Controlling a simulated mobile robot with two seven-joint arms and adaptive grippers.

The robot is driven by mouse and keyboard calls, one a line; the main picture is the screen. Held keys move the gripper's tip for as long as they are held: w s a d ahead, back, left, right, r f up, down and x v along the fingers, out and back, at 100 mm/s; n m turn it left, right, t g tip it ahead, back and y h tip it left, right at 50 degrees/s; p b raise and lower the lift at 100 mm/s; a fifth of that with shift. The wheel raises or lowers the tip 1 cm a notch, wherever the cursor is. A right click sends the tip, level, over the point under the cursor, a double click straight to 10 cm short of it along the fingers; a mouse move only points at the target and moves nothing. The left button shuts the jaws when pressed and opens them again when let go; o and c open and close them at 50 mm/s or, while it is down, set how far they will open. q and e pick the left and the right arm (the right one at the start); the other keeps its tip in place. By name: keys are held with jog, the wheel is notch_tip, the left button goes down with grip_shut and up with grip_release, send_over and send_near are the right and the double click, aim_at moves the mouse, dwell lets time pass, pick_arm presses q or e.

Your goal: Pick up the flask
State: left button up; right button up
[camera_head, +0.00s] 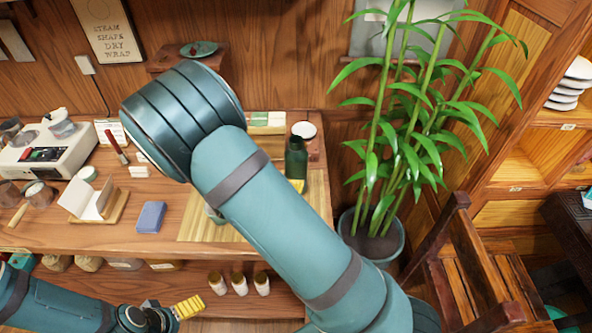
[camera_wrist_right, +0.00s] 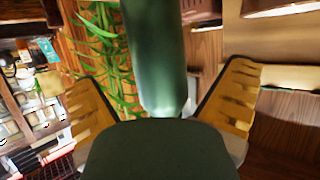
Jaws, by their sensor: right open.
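The flask (camera_head: 296,160) is dark green and stands upright near the right end of the wooden counter. My right arm partly covers the area just left of it. In the right wrist view the flask (camera_wrist_right: 155,50) shows as a green cylinder between the two yellow fingers of my right gripper (camera_wrist_right: 162,78). The fingers are open, with a visible gap on each side of the flask. In the head view this gripper is mostly hidden by my arm. My left gripper (camera_head: 184,308) is low at the bottom left, away from the flask; whether its yellow fingers are parted is unclear.
A round white-topped item (camera_head: 304,130) stands right behind the flask. A potted bamboo (camera_head: 372,240) is close on the right. A blue block (camera_head: 150,217) and a bamboo mat (camera_head: 190,228) lie on the counter to the left. A wooden chair (camera_head: 470,270) stands at lower right.

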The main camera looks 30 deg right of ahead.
aim_at(296, 169)
jog(key=shift+b+x, duration=0.65)
jog(key=shift+x, duration=2.1)
jog(key=shift+s, duration=0.2)
jog(key=c, duration=1.4)
